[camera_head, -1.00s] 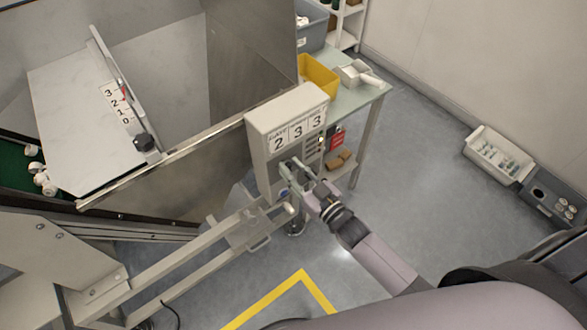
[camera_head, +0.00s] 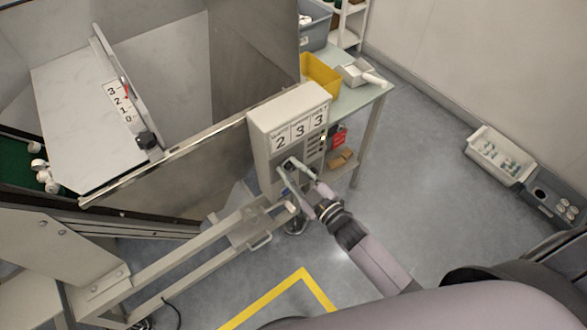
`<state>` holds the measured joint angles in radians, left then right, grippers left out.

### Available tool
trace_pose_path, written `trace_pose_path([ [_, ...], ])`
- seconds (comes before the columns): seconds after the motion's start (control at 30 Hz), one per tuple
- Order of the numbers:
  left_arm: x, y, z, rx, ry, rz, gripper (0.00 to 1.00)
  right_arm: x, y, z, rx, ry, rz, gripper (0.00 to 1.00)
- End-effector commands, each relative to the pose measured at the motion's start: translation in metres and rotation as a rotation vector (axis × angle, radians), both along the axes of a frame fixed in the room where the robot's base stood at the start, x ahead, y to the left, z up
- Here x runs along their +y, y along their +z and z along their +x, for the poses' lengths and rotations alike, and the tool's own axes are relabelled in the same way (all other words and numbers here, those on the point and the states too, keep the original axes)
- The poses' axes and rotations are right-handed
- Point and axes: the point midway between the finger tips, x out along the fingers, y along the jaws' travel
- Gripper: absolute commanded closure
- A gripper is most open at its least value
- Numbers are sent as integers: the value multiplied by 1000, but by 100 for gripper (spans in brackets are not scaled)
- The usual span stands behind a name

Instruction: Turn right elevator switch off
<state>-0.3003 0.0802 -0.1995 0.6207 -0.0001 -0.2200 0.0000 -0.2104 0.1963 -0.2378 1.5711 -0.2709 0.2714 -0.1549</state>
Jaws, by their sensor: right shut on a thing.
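A light grey control box (camera_head: 262,142) stands in the middle of the head view. Its sloped top panel shows the digits 2, 3 and 3. A small dark switch (camera_head: 289,164) sits on its front face, partly hidden by my fingers. My right gripper (camera_head: 290,172) is at this front face, with its fingers to either side of the switch, shut on it. The exact contact and the switch's setting are too small to tell. My left gripper is not in view.
A green-topped table (camera_head: 361,100) with a yellow bin (camera_head: 320,77) stands behind the box. A metal frame (camera_head: 180,255) runs at lower left. A sloped chute plate (camera_head: 85,110) is at upper left. Floor at right is clear up to a white crate (camera_head: 497,158).

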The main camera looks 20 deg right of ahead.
Motion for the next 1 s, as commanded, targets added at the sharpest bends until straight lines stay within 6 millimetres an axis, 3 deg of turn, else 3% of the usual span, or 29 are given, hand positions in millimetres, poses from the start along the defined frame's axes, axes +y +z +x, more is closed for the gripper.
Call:
trace_pose_path([
  [0.4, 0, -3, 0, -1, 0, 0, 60, 1, -2, 0, -74, -2, -200, 100],
  [0.97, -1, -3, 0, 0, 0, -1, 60, 2, -1, -1, -86, -1, -234, 100],
  [1.0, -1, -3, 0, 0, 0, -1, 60, 2, -1, -1, -87, -1, -233, 76],
])
